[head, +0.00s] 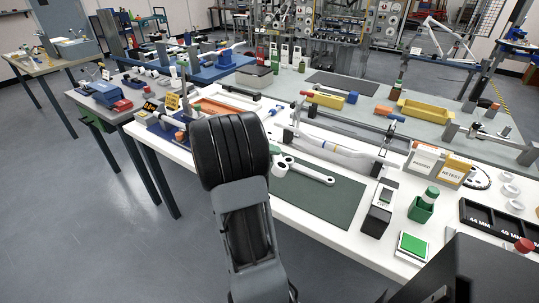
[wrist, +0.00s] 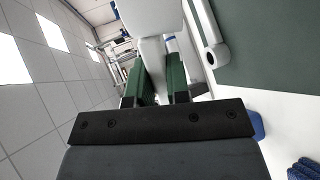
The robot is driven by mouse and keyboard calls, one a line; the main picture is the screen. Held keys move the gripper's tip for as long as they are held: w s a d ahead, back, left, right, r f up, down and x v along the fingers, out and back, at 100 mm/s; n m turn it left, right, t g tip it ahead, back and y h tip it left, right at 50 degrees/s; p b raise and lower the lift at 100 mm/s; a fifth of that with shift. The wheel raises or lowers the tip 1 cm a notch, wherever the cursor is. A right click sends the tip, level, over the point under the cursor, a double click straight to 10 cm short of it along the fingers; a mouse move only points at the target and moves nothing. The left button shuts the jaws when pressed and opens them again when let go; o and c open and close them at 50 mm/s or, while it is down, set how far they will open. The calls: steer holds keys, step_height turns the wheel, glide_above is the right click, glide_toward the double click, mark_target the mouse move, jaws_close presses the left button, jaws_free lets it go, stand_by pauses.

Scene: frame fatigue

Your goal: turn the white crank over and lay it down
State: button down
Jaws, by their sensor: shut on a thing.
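My gripper (wrist: 154,72) shows in the wrist view with its green-padded fingers shut on a white crank (wrist: 151,48). The crank's narrow arm is between the pads and a broad white part is beyond them. A second white crank-like piece (wrist: 207,35) is to its right, at the edge of the green mat (wrist: 270,50). In the head view my arm hides most of the gripper. A white round end (head: 281,166) shows just right of my arm. A white crank arm with a ring end (head: 312,174) lies on the green mat (head: 335,205).
The white table (head: 190,155) carries a white frame tube (head: 335,147) behind the mat. Yellow and blue parts crowd the left.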

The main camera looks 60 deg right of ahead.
mark_target(273, 186)
steer(key=shift+s+d, duration=0.1)
steer(key=shift+s, duration=0.1)
stand_by(0.3)
steer(key=shift+f+b, duration=0.2)
steer(key=shift+b, duration=0.2)
step_height(273, 186, down, 10)
steer(key=b, duration=0.8)
steer(key=shift+r, duration=0.2)
steer(key=shift+f+b, duration=0.65)
steer(key=shift+b, duration=0.1)
steer(key=c, duration=1)
jaws_free()
steer(key=shift+r, duration=0.1)
steer(key=p+v, duration=0.1)
steer(key=v, duration=1.3)
steer(key=shift+s+p, duration=0.1)
steer(key=shift+p, duration=0.25)
